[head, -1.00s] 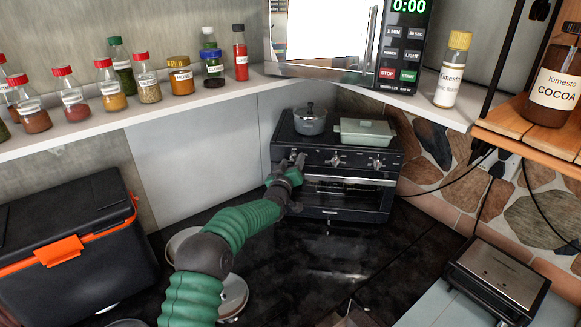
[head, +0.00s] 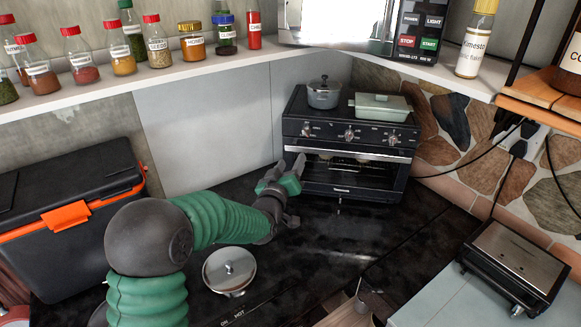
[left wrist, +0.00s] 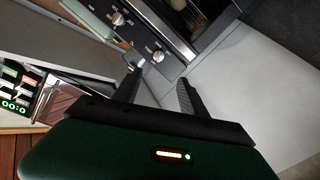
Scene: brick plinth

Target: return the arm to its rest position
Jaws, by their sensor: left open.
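My left arm, green and dark grey, comes in from the lower left in the head view. My left gripper (head: 290,175) is open and empty, in front of the left side of the black toaster oven (head: 345,192). In the left wrist view the two dark fingers of the left gripper (left wrist: 158,90) stand apart with nothing between them. The oven's knobs (left wrist: 158,56) and part of its front show beyond the fingers there. Whether a finger touches the oven cannot be told. My right gripper is not in view.
A lidded pan (head: 229,270) lies on the dark counter beside my left arm. A black cooler (head: 70,205) stands at the left. A shelf (head: 120,90) with several spice jars runs above. A grill (head: 515,262) is at the right. The counter's middle is mostly clear.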

